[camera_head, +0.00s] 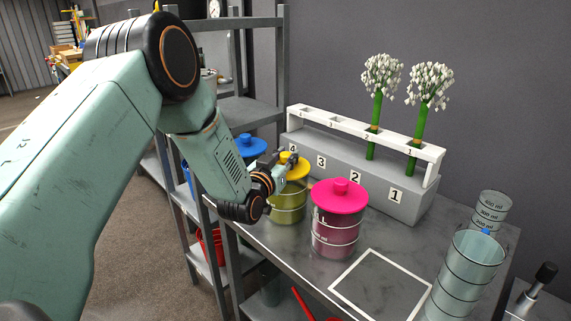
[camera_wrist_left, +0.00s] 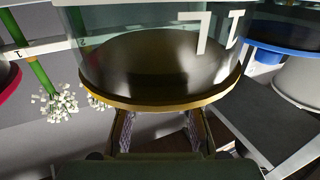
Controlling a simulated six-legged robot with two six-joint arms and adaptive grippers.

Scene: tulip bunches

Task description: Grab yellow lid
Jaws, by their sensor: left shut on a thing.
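The yellow lid (camera_head: 298,172) sits on a clear jar with yellowish contents (camera_head: 288,208) on the grey table, left of the pink-lidded jar. My left gripper (camera_head: 287,160) is at the top of the yellow lid, shut on it, and partly covers it. In the left wrist view, the lid's yellow rim (camera_wrist_left: 160,106) lies across the middle with the clear jar beyond it. The two fingers (camera_wrist_left: 160,130) reach to the lid there; the exact grip point is hidden. My right gripper is not in view.
A jar with a pink lid (camera_head: 340,196) stands close to the right. A blue lid (camera_head: 249,146) is behind to the left. A numbered rack (camera_head: 360,185) holds two white-flowered stems. Clear measuring cups (camera_head: 468,270) stand at the right. A white-outlined square (camera_head: 380,285) is bare.

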